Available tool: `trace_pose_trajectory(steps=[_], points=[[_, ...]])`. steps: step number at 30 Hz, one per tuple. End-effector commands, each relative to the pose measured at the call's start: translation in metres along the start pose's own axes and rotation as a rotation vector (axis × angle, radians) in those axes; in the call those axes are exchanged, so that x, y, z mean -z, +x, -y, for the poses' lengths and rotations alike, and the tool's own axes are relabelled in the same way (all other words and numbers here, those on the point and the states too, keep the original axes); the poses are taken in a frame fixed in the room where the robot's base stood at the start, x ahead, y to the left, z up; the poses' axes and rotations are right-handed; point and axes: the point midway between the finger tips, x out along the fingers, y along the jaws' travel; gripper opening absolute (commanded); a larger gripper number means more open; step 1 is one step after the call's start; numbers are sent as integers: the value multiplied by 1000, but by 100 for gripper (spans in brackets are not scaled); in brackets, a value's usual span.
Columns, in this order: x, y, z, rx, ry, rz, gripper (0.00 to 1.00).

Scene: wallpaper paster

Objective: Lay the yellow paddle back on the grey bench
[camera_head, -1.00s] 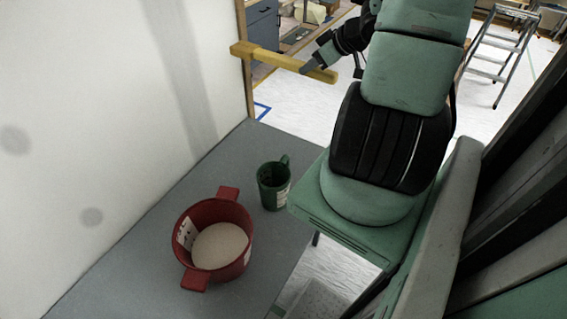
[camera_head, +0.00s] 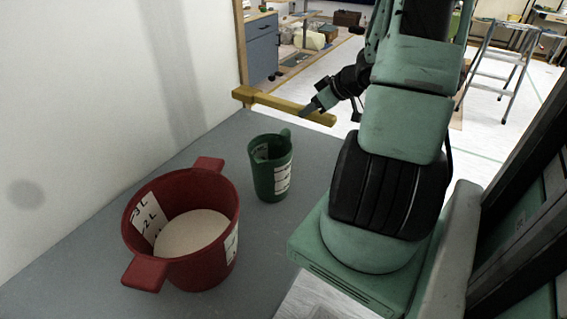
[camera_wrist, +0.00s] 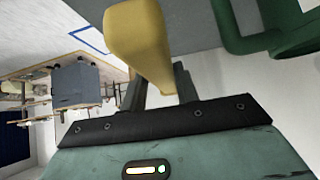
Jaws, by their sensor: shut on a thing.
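The yellow paddle (camera_head: 282,107) is a long bar with a thicker block at its left end. My gripper (camera_head: 312,107) is shut on it towards its right end. The paddle lies across the view at the far end of the grey bench (camera_head: 262,222), near the white wall's edge; whether it touches the bench cannot be told. In the wrist view the paddle (camera_wrist: 143,40) rises between my fingers (camera_wrist: 158,88), and part of the bench (camera_wrist: 195,28) shows behind it.
A red two-handled pot (camera_head: 185,270) with pale contents stands on the near part of the bench. A green mug (camera_head: 270,170) stands behind it to the right, and its handle side shows in the wrist view (camera_wrist: 240,40). A white wall (camera_head: 90,90) borders the bench on the left.

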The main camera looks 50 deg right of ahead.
Motion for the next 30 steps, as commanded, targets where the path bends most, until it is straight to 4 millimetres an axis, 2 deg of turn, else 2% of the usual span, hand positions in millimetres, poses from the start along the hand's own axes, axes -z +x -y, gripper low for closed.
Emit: trace_pose_trajectory(steps=[1,4,17,25,30], points=[[-12,12,0,0,-1,-1,0],[-18,18,0,0,-1,-1,0],[-20,20,0,0,0,-1,0],[-49,49,0,2,3,-1,0],[-60,60,0,1,2,0,0]])
